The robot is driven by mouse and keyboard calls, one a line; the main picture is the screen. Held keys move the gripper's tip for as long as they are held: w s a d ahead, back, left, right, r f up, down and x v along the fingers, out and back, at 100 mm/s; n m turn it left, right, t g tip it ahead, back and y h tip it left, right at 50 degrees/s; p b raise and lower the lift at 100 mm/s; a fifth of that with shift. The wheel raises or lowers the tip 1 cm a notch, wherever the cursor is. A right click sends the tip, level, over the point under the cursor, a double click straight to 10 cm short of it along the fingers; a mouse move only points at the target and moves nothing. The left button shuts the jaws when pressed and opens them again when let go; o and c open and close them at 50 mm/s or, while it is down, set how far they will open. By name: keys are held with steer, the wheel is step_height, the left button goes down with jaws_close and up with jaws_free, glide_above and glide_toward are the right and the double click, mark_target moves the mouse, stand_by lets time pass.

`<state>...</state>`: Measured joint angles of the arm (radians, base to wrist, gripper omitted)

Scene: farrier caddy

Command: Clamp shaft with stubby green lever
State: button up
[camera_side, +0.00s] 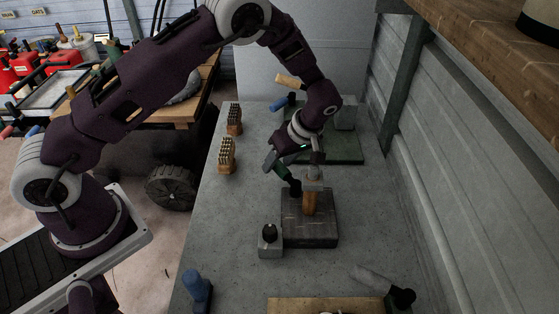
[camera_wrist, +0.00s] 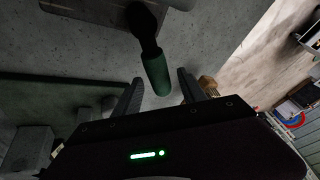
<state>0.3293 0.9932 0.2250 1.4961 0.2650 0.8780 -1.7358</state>
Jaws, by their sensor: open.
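The stubby green lever (camera_side: 281,172) slants from a black lower end beside the upright brown shaft (camera_side: 310,203). The shaft stands on a dark square base (camera_side: 293,232), with a grey clamp piece (camera_side: 313,184) around its upper part. In the wrist view the green lever (camera_wrist: 156,74) points down toward my gripper (camera_wrist: 160,80), joined to a black arm. My gripper is open, its two fingers on either side of the lever's end. I cannot tell whether either finger touches it. In the side view my wrist partly hides the fingers.
A grey block with a black knob (camera_side: 269,242) stands at the base's front left. A green plate (camera_side: 345,148) lies behind the shaft. A blue-handled tool (camera_side: 197,287) and a grey cylinder (camera_side: 372,279) are nearer the front.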

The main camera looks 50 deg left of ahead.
steer(key=shift+c, duration=0.2)
jaws_close()
stand_by(1.2)
